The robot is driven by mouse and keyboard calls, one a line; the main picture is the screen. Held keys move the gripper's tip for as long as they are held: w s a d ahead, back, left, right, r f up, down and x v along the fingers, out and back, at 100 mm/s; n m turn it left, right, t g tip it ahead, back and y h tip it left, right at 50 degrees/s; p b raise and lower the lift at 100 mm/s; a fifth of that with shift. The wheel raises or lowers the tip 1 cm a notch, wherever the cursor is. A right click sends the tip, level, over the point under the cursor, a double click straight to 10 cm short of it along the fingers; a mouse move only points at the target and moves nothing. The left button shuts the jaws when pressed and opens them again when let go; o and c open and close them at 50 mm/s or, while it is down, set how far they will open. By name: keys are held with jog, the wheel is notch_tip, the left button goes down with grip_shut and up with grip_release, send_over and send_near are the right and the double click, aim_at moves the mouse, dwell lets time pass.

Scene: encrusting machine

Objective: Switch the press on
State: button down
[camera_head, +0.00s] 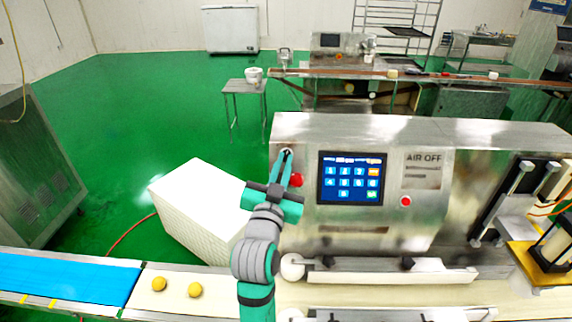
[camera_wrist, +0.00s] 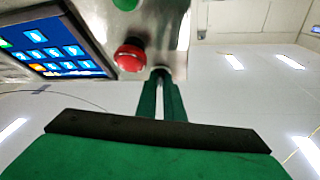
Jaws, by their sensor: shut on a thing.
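The press is a stainless steel machine (camera_head: 450,200) across the middle and right of the head view. A small dark switch knob on a pale round plate (camera_head: 286,152) sits at the upper left of its front. My gripper (camera_head: 287,160) reaches up to this knob with its green fingers closed on it. In the wrist view, my gripper (camera_wrist: 160,82) has its fingertips close together at the panel's edge and mostly hides the knob. A red button (camera_head: 297,180) is just beside the fingers; the red button also shows in the wrist view (camera_wrist: 130,57).
A lit blue touchscreen (camera_head: 351,178) and another red button (camera_head: 405,201) are on the same front. A conveyor with yellow balls (camera_head: 195,289) runs along the front left. A white block (camera_head: 190,190) stands left of the machine. Green floor is free farther left.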

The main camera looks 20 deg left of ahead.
jog(key=m+h, duration=0.1)
jog(key=m, duration=0.1)
jog(key=m+g+h, duration=0.1)
jog(key=m+h, duration=0.1)
jog(key=m, duration=0.1)
jog(key=m+h, duration=0.2)
jog(key=m, duration=0.1)
jog(key=shift+a+r, duration=0.3)
jog(key=shift+a, duration=0.1)
jog(key=shift+m+g, duration=0.3)
jog(key=c, duration=1.9)
grip_release()
jog(key=shift+o, duration=0.2)
jog(key=s+a, duration=0.1)
jog(key=s, duration=0.9)
jog(key=shift+s+a, duration=0.3)
jog(key=shift+s, duration=0.05)
